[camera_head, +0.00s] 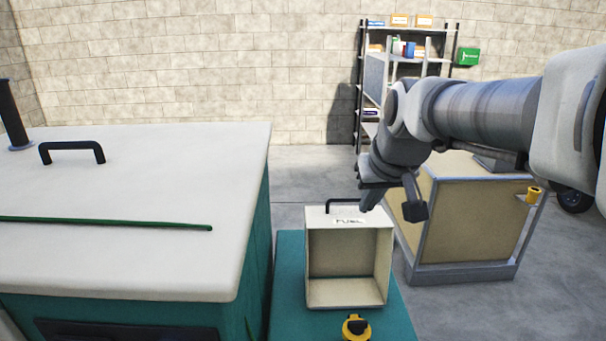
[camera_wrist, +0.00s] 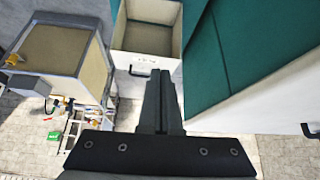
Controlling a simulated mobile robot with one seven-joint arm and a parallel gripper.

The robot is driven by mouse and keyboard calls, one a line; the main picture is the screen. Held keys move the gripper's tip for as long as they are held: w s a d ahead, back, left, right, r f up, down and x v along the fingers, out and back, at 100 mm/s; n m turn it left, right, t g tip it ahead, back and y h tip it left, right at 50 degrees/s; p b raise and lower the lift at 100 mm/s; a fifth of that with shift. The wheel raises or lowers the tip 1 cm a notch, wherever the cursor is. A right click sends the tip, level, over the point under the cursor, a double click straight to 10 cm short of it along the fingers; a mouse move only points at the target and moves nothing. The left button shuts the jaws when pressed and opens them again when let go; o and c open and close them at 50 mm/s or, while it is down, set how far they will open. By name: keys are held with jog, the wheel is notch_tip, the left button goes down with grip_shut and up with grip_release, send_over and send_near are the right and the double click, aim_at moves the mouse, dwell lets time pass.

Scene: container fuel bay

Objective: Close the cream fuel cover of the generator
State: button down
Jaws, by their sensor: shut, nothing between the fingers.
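The cream fuel cover (camera_head: 349,294) is a hollow box marked FUEL, standing raised on the teal generator housing (camera_head: 287,285) with its open side facing the head camera. A black handle (camera_head: 343,203) is on its far upper edge. A yellow and black filler cap (camera_head: 355,328) sits exposed in front of it. My gripper (camera_head: 369,204) is shut and empty, above the cover's upper right edge by the handle. In the wrist view, the shut fingers (camera_wrist: 160,76) point toward the cover (camera_wrist: 150,38), just beside its handle (camera_wrist: 139,72). I cannot tell whether they touch it.
The large cream generator top (camera_head: 130,180) with another black handle (camera_head: 72,148) fills the left. A tan-panelled cart (camera_head: 465,235) stands close on the right, under my arm. A shelf rack (camera_head: 405,75) is by the back wall. Clear floor lies behind the cover.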

jog(key=w+a+f, duration=0.1)
jog(key=w, duration=1.3)
jog(key=shift+n+t+y, duration=0.4)
jog(key=shift+n+t, duration=0.1)
jog(key=shift+n, duration=0.1)
jog(key=w+a+f+p, duration=0.1)
jog(key=w+f, duration=0.4)
jog(key=w, duration=0.2)
jog(key=w+f+p, duration=0.1)
jog(key=w+f, duration=0.4)
jog(key=w, duration=0.2)
jog(key=w+a+f+p, duration=0.1)
jog(key=w+f, duration=0.4)
jog(key=w, duration=0.2)
jog(key=shift+a+f, duration=0.35)
jog(key=shift+s+d+r, duration=0.1)
jog(key=shift+s+d, duration=0.05)
jog(key=shift+s, duration=0.45)
jog(key=shift+s+d, duration=0.15)
jog(key=shift+s, duration=0.45)
jog(key=shift+s+d, duration=0.1)
jog(key=shift+s, duration=0.7)
jog(key=shift+s+b, duration=0.15)
jog(key=shift+b, duration=0.25)
